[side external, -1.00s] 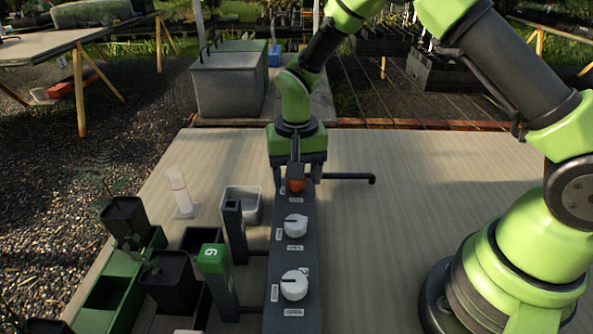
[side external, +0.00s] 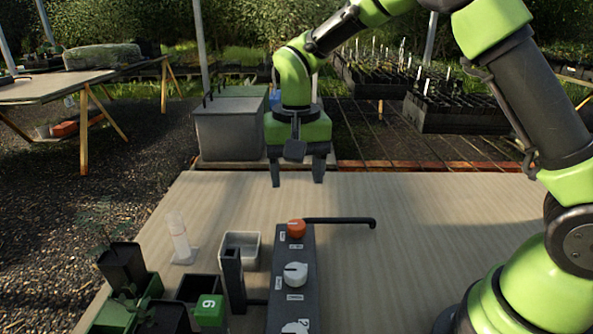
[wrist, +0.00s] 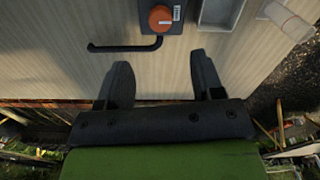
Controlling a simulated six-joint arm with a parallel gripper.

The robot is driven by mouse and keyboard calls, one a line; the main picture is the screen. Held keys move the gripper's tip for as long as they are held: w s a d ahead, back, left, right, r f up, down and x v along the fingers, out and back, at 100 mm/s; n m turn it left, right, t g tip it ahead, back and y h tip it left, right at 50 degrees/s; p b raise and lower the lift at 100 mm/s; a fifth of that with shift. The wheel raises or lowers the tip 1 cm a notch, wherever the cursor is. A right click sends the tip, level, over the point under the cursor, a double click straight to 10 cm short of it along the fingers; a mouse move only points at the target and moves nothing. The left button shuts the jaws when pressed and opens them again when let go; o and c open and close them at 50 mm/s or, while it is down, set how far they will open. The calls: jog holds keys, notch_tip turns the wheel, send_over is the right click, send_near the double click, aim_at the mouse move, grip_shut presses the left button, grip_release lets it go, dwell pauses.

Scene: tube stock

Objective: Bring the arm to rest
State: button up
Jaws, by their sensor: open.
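My gripper (side external: 297,183) hangs above the far part of the wooden table, pointing down, with its two dark fingers apart and nothing between them. It is above and beyond the orange knob (side external: 296,228) at the far end of the dark control panel (side external: 279,262). In the wrist view the open fingers (wrist: 160,82) are over bare table, and the orange knob (wrist: 161,18) is clear of them near the top edge. A white knob (side external: 295,273) sits nearer on the panel, and another is cut off at the bottom edge.
A black bent pipe (side external: 340,221) runs right from the panel's far end. A grey tray (side external: 256,249), a clear cylinder (side external: 180,240), a dark post (side external: 233,280), a green block marked 6 (side external: 210,310) and potted plants stand left. The table (side external: 430,220) is bare to the right.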

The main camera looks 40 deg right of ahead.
jog(key=s+d+r+n+t+y, duration=0.15)
jog(key=s+r+t, duration=0.35)
jog(key=s+r, duration=0.8)
jog(key=s+n+t, duration=0.1)
jog(key=s+t, duration=0.1)
jog(key=s, duration=0.5)
jog(key=shift+s, duration=0.2)
jog(key=shift+f+n+y, duration=0.1)
jog(key=shift+n+y, duration=0.15)
